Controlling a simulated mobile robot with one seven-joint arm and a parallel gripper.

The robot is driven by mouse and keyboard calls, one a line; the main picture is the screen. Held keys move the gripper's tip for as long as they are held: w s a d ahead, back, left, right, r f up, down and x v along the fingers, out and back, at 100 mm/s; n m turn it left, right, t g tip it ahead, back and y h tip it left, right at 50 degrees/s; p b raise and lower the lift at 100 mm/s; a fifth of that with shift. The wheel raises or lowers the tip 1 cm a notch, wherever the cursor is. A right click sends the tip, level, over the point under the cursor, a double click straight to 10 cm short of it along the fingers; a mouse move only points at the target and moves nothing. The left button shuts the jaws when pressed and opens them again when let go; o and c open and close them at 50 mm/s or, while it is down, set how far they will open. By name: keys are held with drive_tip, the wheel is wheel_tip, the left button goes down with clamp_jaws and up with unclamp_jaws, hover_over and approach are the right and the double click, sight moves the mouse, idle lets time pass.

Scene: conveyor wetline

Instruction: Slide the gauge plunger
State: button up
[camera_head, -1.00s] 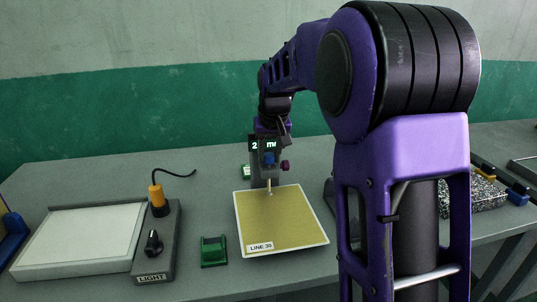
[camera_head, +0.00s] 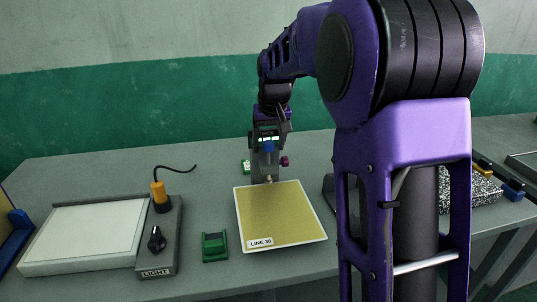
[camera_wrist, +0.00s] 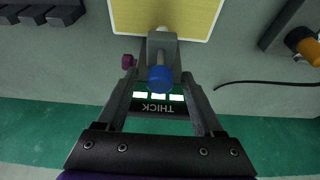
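The gauge (camera_head: 264,166) is a grey upright unit at the back edge of the yellow sheet, with a blue plunger knob (camera_head: 268,146) and a magenta side knob (camera_head: 284,161). In the wrist view the blue knob (camera_wrist: 160,78) faces the camera, above a lit display (camera_wrist: 158,97) marked THICK. My gripper (camera_head: 268,135) is over the gauge's top; in the wrist view its fingers (camera_wrist: 161,76) stand apart on either side of the gauge body and blue knob. I see no clear grip on the knob. The display is mostly covered in the head view.
The yellow sheet (camera_head: 280,215) labelled LINE 30 lies in front of the gauge. A speckled block (camera_head: 460,192) is at the right.

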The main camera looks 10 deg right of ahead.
drive_tip(key=p+v, duration=0.4)
drive_tip(key=v, duration=0.3)
idle(0.5)
